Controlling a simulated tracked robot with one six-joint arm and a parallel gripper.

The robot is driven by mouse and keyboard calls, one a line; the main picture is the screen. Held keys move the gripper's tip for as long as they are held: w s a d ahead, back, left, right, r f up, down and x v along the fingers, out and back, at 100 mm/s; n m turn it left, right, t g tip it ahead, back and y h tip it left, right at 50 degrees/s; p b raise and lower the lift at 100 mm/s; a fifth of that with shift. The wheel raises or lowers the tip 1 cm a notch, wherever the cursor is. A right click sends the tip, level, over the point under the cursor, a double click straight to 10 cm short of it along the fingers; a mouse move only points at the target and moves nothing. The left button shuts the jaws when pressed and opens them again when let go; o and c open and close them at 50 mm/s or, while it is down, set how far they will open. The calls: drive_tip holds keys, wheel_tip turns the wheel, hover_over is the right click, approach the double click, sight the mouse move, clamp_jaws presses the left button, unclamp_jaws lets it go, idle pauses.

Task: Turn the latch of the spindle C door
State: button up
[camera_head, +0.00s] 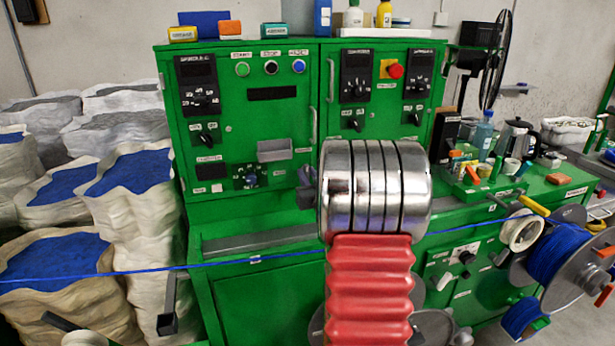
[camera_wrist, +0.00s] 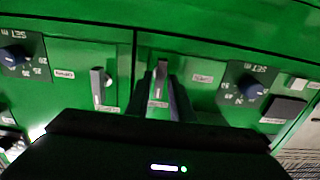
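In the wrist view, a pale upright latch handle (camera_wrist: 160,80) sits on a green door just right of a vertical seam. My gripper (camera_wrist: 161,88) reaches up to it, one dark finger on each side. The fingers look open, with the handle between them; contact cannot be made out. A second, similar latch (camera_wrist: 98,86) is on the green door left of the seam. The small labels by the latches are too blurred to read, so I cannot tell which one is spindle C.
Dial knobs flank the latches in the wrist view, one left (camera_wrist: 13,56) and one right (camera_wrist: 249,87). In the head view, a blue cable (camera_head: 130,272) runs across the front to a spool (camera_head: 557,255) at right. White sacks (camera_head: 133,215) crowd the left side.

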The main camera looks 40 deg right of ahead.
clamp_jaws()
drive_tip(key=shift+a, duration=0.1)
drive_tip(key=shift+n, duration=0.6)
drive_tip(key=n, duration=0.2)
drive_tip(key=shift+w+n, duration=0.1)
drive_tip(key=shift+n, duration=0.3)
drive_tip(key=n, duration=1.4)
drive_tip(key=shift+w+a+f, duration=0.15)
drive_tip(key=shift+a+f, duration=0.2)
drive_tip(key=shift+f, duration=0.05)
